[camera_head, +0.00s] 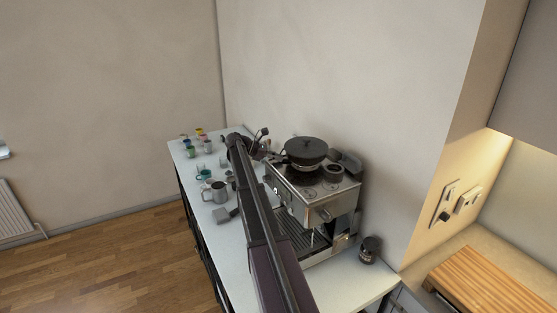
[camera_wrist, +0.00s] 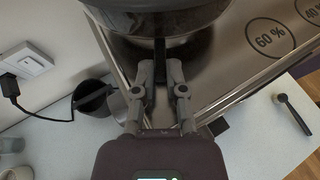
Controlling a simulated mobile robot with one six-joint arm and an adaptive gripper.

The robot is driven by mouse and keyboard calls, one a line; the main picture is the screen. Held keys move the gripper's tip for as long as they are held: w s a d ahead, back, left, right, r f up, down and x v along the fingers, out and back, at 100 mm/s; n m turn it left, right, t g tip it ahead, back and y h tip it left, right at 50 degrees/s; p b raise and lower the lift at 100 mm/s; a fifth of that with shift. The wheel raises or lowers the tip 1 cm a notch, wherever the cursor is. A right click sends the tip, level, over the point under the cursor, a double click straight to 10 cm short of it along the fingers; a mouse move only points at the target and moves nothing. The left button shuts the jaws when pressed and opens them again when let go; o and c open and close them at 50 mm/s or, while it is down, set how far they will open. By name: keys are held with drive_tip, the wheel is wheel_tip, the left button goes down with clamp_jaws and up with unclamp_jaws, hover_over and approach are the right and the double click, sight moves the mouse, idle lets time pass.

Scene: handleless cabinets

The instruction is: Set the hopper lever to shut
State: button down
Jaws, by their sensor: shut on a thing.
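The coffee machine (camera_head: 318,196) stands on the white counter, with the dark hopper (camera_head: 306,150) on its top. In the wrist view the round hopper (camera_wrist: 185,20) fills the top of the picture. My gripper (camera_wrist: 160,72) is at the hopper's base, its two fingers closed around a thin dark piece, the hopper lever (camera_wrist: 160,48), which points toward my wrist. Most of the lever is hidden between the fingers. In the head view my arm covers part of the machine's left side, and the lever cannot be made out. The lever's setting marks are not visible.
A metal jug (camera_head: 216,191), several coloured cups and small tools stand left of the machine. A dark jar (camera_head: 370,249) is at its right.

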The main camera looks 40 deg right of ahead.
idle(0.3)
drive_tip(key=c, duration=0.7)
unclamp_jaws()
